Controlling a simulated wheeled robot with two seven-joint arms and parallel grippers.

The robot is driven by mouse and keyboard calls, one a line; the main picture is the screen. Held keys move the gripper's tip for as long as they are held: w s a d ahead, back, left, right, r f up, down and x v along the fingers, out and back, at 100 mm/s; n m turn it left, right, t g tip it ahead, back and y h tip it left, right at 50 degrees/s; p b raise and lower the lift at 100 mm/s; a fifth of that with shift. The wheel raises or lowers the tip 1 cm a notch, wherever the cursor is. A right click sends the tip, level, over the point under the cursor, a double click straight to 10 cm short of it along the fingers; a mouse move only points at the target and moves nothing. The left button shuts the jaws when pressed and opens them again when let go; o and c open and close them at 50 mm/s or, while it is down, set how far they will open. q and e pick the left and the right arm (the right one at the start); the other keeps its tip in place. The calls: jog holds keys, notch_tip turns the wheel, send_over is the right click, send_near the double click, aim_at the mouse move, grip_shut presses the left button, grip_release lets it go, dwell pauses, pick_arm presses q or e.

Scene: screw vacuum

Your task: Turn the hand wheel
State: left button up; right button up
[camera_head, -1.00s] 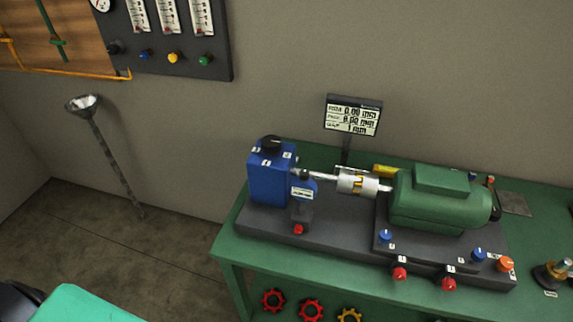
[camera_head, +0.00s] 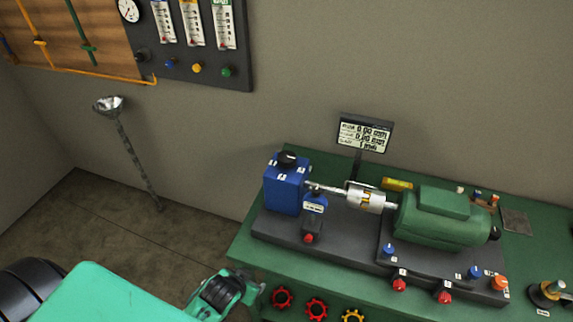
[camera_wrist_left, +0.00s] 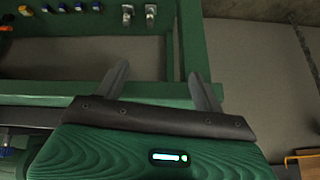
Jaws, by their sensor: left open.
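Several small toothed wheels sit along the front of the green bench, below its top: a red wheel (camera_head: 281,298), a second red wheel (camera_head: 316,309) and a yellow wheel (camera_head: 352,316) cut by the bottom edge. I cannot tell which is the hand wheel. My left gripper shows in the left wrist view (camera_wrist_left: 160,84), its two dark fingers spread with nothing between them. In the head view its teal and dark wrist is at the bottom, left of the red wheels and apart from them. My right gripper is not in view.
The green bench (camera_head: 245,245) carries a blue pump block (camera_head: 285,188), a green motor (camera_head: 440,220) and a small display (camera_head: 364,134). A funnel on a pole (camera_head: 110,105) stands by the wall. Green bench framing (camera_wrist_left: 195,45) lies just beyond the fingers.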

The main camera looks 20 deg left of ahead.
pick_arm(q)
notch_tip(320, 180, up, 4)
jog(key=f, duration=0.1)
jog(key=m+t+h+p, duration=0.15)
jog(key=t+h, duration=0.25)
jog(key=t, duration=0.7)
send_near(281, 163)
jog(key=shift+n, duration=0.25)
jog(key=p+x, duration=0.4)
jog(key=x, duration=0.7)
jog(key=shift+w+d+r+p, duration=0.1)
jog(key=shift+r+p, duration=0.1)
jog(key=shift+p, duration=0.2)
jog(key=shift+w+d+f, duration=0.1)
jog(key=shift+w+d, duration=0.05)
jog(key=shift+w, duration=0.4)
jog(key=shift+c, duration=0.4)
jog(key=c, duration=0.9)
